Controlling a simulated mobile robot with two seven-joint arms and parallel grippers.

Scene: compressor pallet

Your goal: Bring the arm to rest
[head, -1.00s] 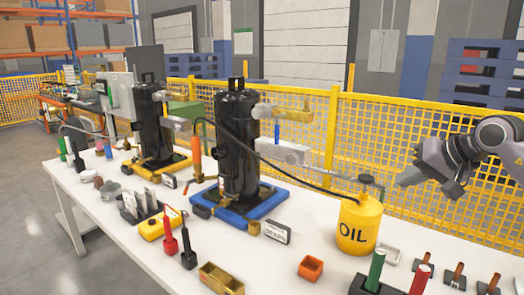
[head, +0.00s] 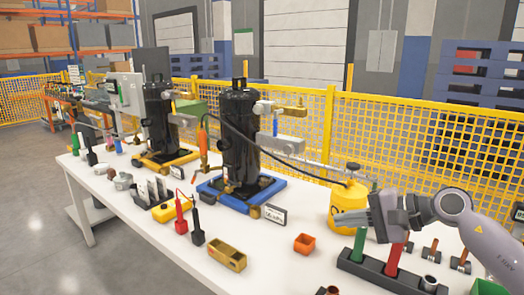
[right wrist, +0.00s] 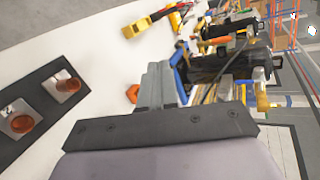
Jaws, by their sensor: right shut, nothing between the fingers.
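My right arm comes in from the right in the head view. Its gripper (head: 378,218) is shut and empty, in front of the yellow oil can (head: 345,200) and hiding part of it. In the right wrist view the shut fingers (right wrist: 158,82) point toward the table with nothing between them. I cannot tell whether the gripper touches the can. My left gripper is not in view.
Below the gripper stands a dark rack (head: 378,270) with a green and a red handle. Black compressors stand on blue (head: 245,197) and yellow bases. Yellow mesh fence (head: 400,135) stands behind.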

